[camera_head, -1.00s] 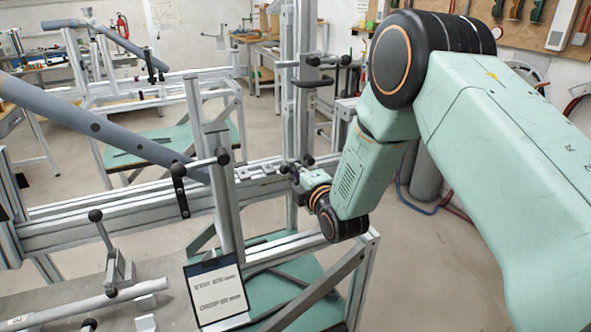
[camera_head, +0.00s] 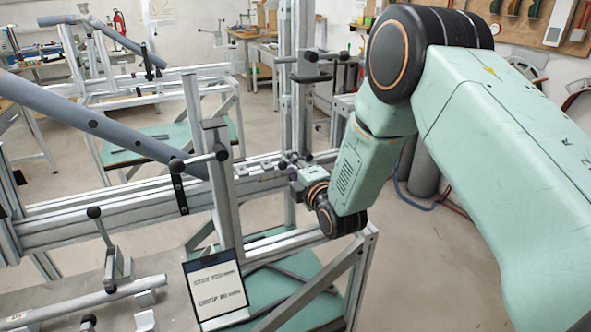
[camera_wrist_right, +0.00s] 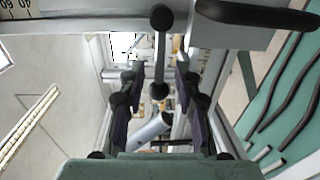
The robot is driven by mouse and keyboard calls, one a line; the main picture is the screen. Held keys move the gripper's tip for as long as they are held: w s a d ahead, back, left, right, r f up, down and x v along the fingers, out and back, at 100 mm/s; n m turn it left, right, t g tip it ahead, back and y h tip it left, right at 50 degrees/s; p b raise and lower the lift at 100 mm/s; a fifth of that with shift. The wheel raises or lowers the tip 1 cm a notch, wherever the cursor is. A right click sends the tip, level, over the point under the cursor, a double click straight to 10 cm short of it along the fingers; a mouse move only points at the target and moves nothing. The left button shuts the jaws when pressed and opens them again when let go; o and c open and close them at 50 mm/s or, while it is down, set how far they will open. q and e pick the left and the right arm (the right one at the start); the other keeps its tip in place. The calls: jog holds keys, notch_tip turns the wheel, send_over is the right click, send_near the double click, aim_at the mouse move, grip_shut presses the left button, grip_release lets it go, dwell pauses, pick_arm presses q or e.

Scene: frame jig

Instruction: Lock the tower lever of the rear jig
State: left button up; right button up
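The aluminium tower (camera_head: 300,110) stands at the centre of the head view. It carries a black handle (camera_head: 312,80) and a crossbar with black knobs (camera_head: 322,60). My right gripper (camera_head: 287,166) is low beside the tower, at the rail, small and partly hidden by its wrist. In the right wrist view my right gripper (camera_wrist_right: 158,76) is open, its dark fingers apart. A rod lever with black ball knobs (camera_wrist_right: 160,50) lies between and beyond the fingers; I cannot tell whether they touch it. A black handle (camera_wrist_right: 260,15) is at top right. My left gripper is out of view.
A long grey tube (camera_head: 100,128) slopes over the rail (camera_head: 120,215) at left. A post with a knobbed bar (camera_head: 222,190) stands close left of my gripper. A sign (camera_head: 215,288) is in front. Another frame jig (camera_head: 150,85) stands behind.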

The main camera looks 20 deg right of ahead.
jog(key=s, duration=1.2)
jog(key=shift+r, duration=0.45)
jog(key=shift+d, duration=0.15)
